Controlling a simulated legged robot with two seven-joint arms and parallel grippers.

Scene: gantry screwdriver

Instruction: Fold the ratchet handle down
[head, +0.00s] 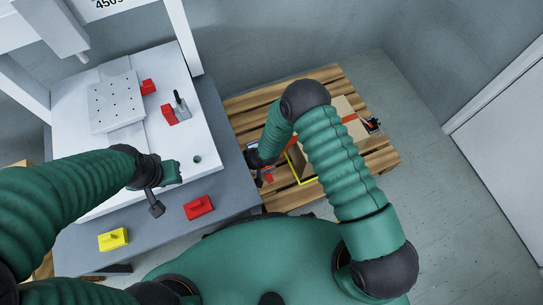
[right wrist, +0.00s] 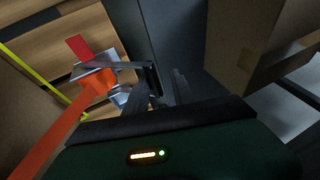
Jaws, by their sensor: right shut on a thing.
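The ratchet (right wrist: 97,76) is silver metal with a red tab and sits on an orange strap (right wrist: 62,132) in the right wrist view. In the head view the ratchet (head: 268,176) shows small at the left side of the pallet, partly hidden by my right arm. A metal bar, the ratchet handle (right wrist: 128,65), runs from the ratchet to my right gripper (right wrist: 160,85), which is shut on it. In the head view the right gripper (head: 256,160) is at the pallet's left edge. My left gripper (head: 156,203) hangs over the grey table, and its jaws are too small to read.
A wooden pallet (head: 245,107) carries a cardboard box (head: 343,107) with straps and a yellow strip (head: 307,181). The grey table (head: 230,180) beside it holds a white plate, red blocks (head: 199,207) and a yellow block (head: 113,239). Floor right of the pallet is clear.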

